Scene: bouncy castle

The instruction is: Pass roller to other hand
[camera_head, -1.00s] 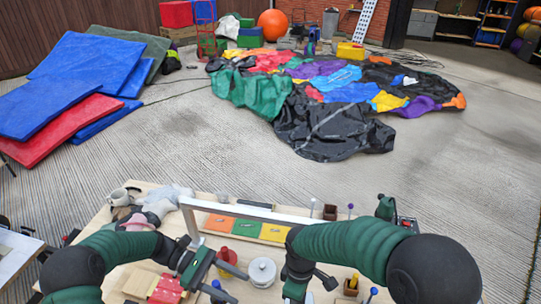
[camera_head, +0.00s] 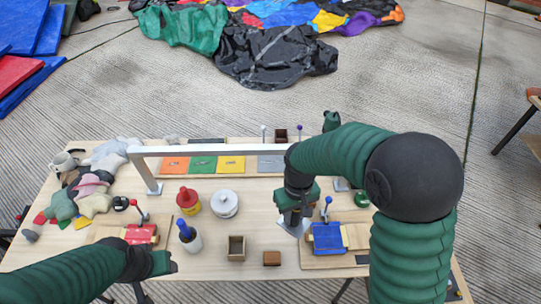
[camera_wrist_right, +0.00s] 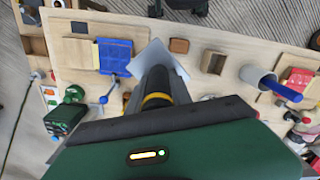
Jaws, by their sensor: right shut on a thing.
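My right gripper (camera_head: 293,215) is over the right middle of the wooden table. In the right wrist view, its jaws (camera_wrist_right: 158,85) are shut on a dark cylindrical handle with a yellow band, which I take as the roller (camera_wrist_right: 157,99). A pale flat piece (camera_wrist_right: 170,60) shows just past it, also below the gripper in the head view (camera_head: 291,229); I cannot tell whether it belongs to the roller. My left gripper (camera_head: 163,263) is at the table's front left, apart from the right one; its fingers are not clear.
A pale metal frame (camera_head: 220,148) spans the table's back. Between the arms stand a red bottle (camera_head: 188,201), a white lidded pot (camera_head: 224,204), a blue-handled tool in a cup (camera_head: 187,233) and a small wooden box (camera_head: 236,247).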

